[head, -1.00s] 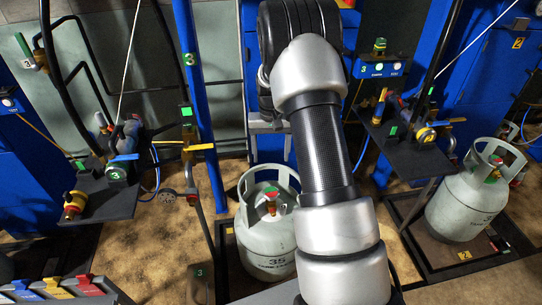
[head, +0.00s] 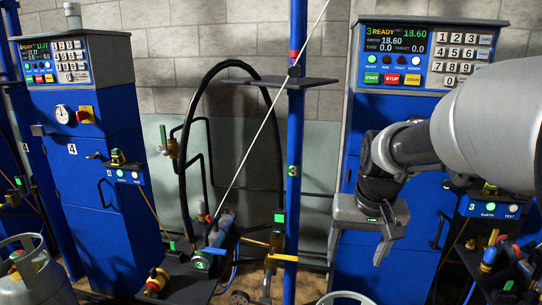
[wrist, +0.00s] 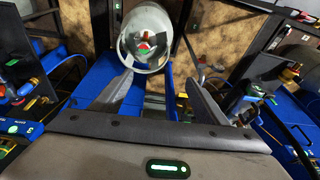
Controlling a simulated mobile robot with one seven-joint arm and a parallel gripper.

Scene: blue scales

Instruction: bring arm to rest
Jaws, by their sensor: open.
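My arm (head: 470,125) enters from the right in the head view, with a large grey link close to the camera. My gripper (head: 357,252) points downward in front of the blue cabinet of station 3 (head: 345,205). Its two grey fingers are apart with nothing between them. In the wrist view my gripper (wrist: 165,82) also shows spread, empty fingers. A pale gas cylinder (wrist: 146,38) with a collar stands on the floor beyond the fingertips there, apart from them.
Station 3's panel (head: 424,55) reads READY and 18.60. A blue post (head: 294,150) with a small shelf (head: 300,83) stands left of my gripper. A black hose (head: 187,150) loops beside it. Station 4's cabinet (head: 90,150) and a cylinder (head: 35,275) are at left.

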